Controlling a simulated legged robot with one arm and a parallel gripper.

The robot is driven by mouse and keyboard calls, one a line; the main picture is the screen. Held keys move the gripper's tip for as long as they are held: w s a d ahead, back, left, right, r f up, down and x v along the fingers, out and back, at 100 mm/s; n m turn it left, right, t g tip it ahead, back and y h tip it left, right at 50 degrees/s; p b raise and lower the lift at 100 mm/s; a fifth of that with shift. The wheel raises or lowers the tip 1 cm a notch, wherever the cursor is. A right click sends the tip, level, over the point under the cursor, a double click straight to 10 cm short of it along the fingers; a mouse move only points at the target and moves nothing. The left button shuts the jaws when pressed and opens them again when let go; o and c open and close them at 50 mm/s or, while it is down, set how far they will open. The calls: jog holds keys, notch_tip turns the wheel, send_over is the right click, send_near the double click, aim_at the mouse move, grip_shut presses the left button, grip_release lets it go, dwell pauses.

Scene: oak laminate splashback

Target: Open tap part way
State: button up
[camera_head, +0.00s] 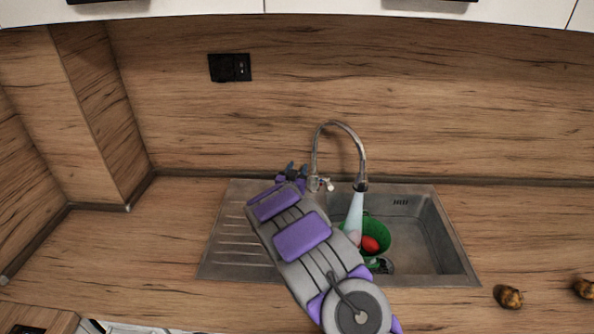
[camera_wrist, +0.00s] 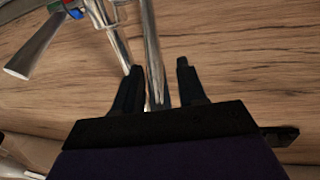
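The chrome tap (camera_head: 340,126) stands behind the sink, its curved spout pointing down. A pale stream of water (camera_head: 355,212) runs from the spout. My gripper (camera_head: 293,170) is just left of the tap's base in the head view. In the wrist view my gripper (camera_wrist: 159,66) is open, its two dark fingers apart. Chrome pipes of the tap (camera_wrist: 150,40) show between and beyond the fingers; contact cannot be told. The tap's lever (camera_wrist: 28,58), with red and blue marks near it, lies up and left of the left finger.
The steel sink (camera_head: 440,235) holds a green colander (camera_head: 377,225) with a red item (camera_head: 370,244) under the water. A ribbed drainboard (camera_head: 225,235) is at left. Potatoes (camera_head: 508,296) lie on the counter at right. The wooden splashback (camera_head: 430,110) rises close behind the tap.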

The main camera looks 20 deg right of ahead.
grip_shut()
jog(key=shift+f, duration=0.1)
dwell(0.4)
jog(key=shift+s+f, duration=0.15)
jog(key=shift+s+a+f+t+h, duration=0.3)
jog(key=shift+t+h, duration=0.1)
jog(key=shift+t, duration=0.1)
jog(key=shift+r, duration=0.15)
jog(key=shift+d, duration=0.1)
jog(key=shift+o, duration=0.2)
grip_release()
